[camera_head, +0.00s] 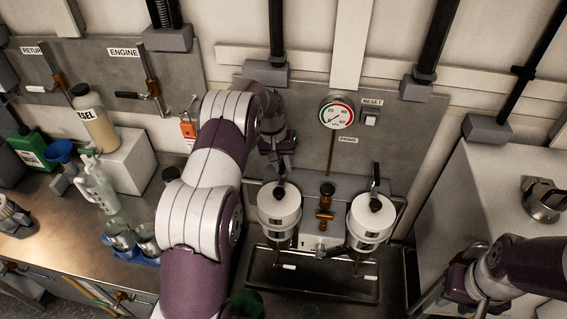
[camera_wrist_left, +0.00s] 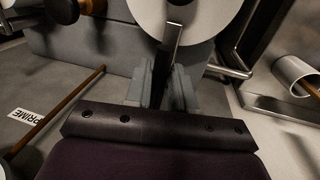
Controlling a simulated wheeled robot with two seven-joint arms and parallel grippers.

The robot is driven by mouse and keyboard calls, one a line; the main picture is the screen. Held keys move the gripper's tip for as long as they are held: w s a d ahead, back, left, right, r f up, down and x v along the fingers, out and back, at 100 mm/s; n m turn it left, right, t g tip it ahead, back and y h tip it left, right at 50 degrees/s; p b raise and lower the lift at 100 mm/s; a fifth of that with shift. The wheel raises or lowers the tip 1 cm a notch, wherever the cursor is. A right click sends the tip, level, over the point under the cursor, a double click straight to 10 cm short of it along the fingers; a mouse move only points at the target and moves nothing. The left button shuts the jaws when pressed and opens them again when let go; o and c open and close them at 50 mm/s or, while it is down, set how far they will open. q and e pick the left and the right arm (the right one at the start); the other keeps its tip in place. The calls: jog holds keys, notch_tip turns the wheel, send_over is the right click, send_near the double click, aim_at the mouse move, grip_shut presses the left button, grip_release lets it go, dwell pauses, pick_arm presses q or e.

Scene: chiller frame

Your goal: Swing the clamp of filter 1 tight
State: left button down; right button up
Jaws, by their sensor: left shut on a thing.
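Two white filter canisters stand side by side, a left one (camera_head: 279,203) and a right one (camera_head: 370,218), each with a black knob and clamp lever on top. Which is filter 1 cannot be read from their small labels. My left gripper (camera_head: 281,172) reaches down behind the left canister. In the left wrist view, the gripper (camera_wrist_left: 162,88) is shut on a flat metal clamp lever (camera_wrist_left: 172,40) running out over the white canister top (camera_wrist_left: 195,15). The right canister's lever (camera_head: 375,176) stands up, untouched. My right gripper (camera_head: 455,290) is at the lower right; its jaw opening is unclear.
A brass valve (camera_head: 325,201) sits between the canisters, above a metal drip tray (camera_head: 312,275). A gauge (camera_head: 337,112) and reset switch (camera_head: 371,118) are on the wall behind. Bottles and glass jars (camera_head: 146,240) stand on the left bench. A metal pot (camera_head: 541,203) is at right.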

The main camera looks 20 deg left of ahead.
pick_arm(q)
jog(key=c, duration=1)
grip_release()
jog(key=shift+s+f, duration=0.2)
jog(key=shift+c, duration=0.2)
jog(key=shift+a, duration=0.2)
jog(key=shift+r, duration=0.1)
jog(key=shift+w+r, duration=0.1)
jog(key=shift+r, duration=0.15)
jog(key=r, duration=0.2)
jog(key=r+p, duration=0.1)
jog(key=shift+a, duration=0.25)
notch_tip(320, 180, up, 9)
jog(key=a+p, duration=0.2)
jog(key=p, duration=0.5)
jog(key=shift+s+p, duration=0.3)
jog(key=shift+p, duration=0.1)
jog(key=shift+f, duration=0.1)
